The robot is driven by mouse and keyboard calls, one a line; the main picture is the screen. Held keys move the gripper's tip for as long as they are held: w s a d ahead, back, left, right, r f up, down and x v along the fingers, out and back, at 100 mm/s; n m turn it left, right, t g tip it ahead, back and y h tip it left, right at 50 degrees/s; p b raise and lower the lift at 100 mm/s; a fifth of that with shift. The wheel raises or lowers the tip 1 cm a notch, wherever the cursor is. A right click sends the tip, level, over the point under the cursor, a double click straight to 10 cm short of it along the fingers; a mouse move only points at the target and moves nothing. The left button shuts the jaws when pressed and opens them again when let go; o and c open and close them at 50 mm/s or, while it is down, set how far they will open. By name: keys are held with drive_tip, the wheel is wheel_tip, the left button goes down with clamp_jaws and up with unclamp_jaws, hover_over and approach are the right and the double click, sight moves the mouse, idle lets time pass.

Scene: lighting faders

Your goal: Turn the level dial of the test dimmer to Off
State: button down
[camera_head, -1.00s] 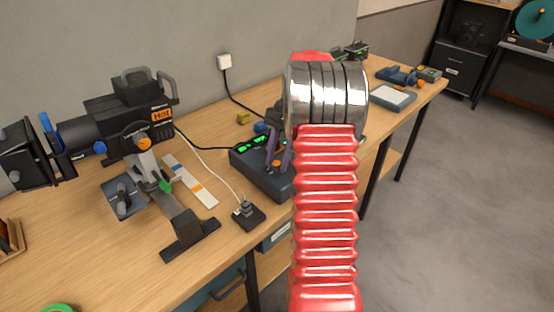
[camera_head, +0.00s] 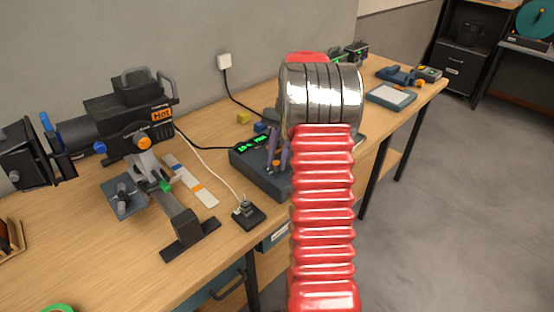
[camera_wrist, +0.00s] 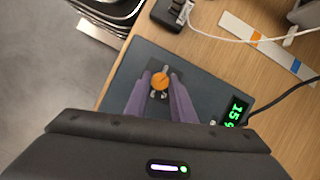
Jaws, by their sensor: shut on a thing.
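The test dimmer is a dark blue-grey box (camera_head: 262,180) on the wooden workbench. Its green lit display (camera_head: 252,142) also shows in the wrist view (camera_wrist: 236,112), where it seems to read 15 and a partly hidden sign. The orange level dial (camera_wrist: 160,81) sits on a dark plate on the box's top. My gripper (camera_wrist: 160,78) has its two purple fingers on either side of the dial, shut on it. In the head view my gripper (camera_head: 276,150) is over the dimmer, and my red arm hides the box's right side.
A stage spotlight (camera_head: 115,120) marked Hot stands left on the bench. A small black plug box (camera_head: 248,215) with a white cable sits beside the dimmer. A grey tray (camera_head: 391,95) is farther right.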

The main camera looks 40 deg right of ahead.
drive_tip(key=shift+w+a+n+g+h, duration=0.1)
drive_tip(key=shift+n+g+h, duration=0.25)
drive_tip(key=shift+n, duration=0.95)
drive_tip(key=shift+w+n+g+h, duration=0.1)
drive_tip(key=shift+n+g+h, duration=0.25)
drive_tip(key=shift+n, duration=0.95)
drive_tip(key=c, duration=1.5)
unclamp_jaws()
drive_tip(key=shift+v, duration=6.85)
drive_tip(key=shift+w+f, duration=0.1)
drive_tip(key=shift+w, duration=0.1)
drive_tip(key=shift+d, duration=0.2)
